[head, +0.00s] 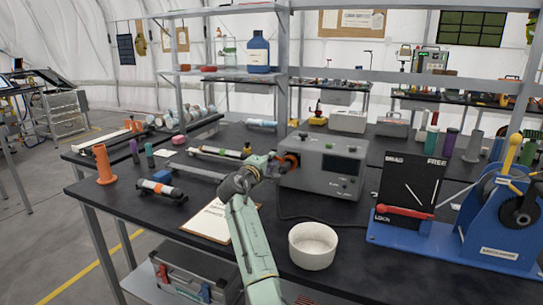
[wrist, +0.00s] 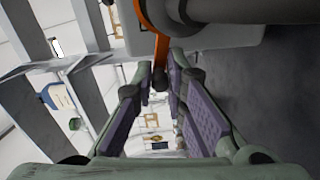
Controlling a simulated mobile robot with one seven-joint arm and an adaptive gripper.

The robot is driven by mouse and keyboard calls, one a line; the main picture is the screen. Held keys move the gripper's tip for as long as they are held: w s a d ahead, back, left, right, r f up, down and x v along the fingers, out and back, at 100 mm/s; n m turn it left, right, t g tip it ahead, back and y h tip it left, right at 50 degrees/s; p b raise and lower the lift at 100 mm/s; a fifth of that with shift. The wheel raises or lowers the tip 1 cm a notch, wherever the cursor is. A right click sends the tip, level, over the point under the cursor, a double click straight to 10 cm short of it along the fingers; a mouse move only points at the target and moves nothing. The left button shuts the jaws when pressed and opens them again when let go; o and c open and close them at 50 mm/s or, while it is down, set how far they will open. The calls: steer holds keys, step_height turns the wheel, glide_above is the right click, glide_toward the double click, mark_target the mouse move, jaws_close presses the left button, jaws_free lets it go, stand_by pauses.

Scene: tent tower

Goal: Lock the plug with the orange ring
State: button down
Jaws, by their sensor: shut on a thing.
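The orange ring (head: 291,161) is on the left side of the grey box (head: 325,165), at the connector where the plug sits. In the wrist view the orange ring (wrist: 152,18) curves in from the top, around a dark ribbed plug body (wrist: 178,14). My gripper (head: 277,165) is right at the ring, its fingers partly hidden by my arm. In the wrist view my gripper (wrist: 162,72) has its purple-padded fingers on either side of the ring's lower part and its dark end. I cannot tell the ring's turn angle.
A white bowl (head: 312,247) and a clipboard (head: 212,220) are close to my arm on the dark bench. A blue winch stand (head: 500,235) and a black panel (head: 411,185) are at the right. A shelf post (head: 282,75) rises behind the box.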

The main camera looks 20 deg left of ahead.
steer(key=shift+w+d+f+n, duration=0.1)
steer(key=shift+f+n, duration=0.1)
steer(key=shift+n, duration=0.45)
steer(key=shift+f+n, duration=0.15)
steer(key=shift+n, duration=0.5)
steer(key=shift+f, duration=0.1)
steer(key=c, duration=1.8)
jaws_free()
steer(key=shift+f, duration=0.1)
steer(key=shift+o, duration=0.8)
steer(key=shift+f, duration=0.15)
steer(key=shift+a, duration=0.2)
steer(key=s, duration=1.2)
steer(key=shift+a+r, duration=0.15)
steer(key=shift+r, duration=0.1)
steer(key=shift+s+a, duration=0.1)
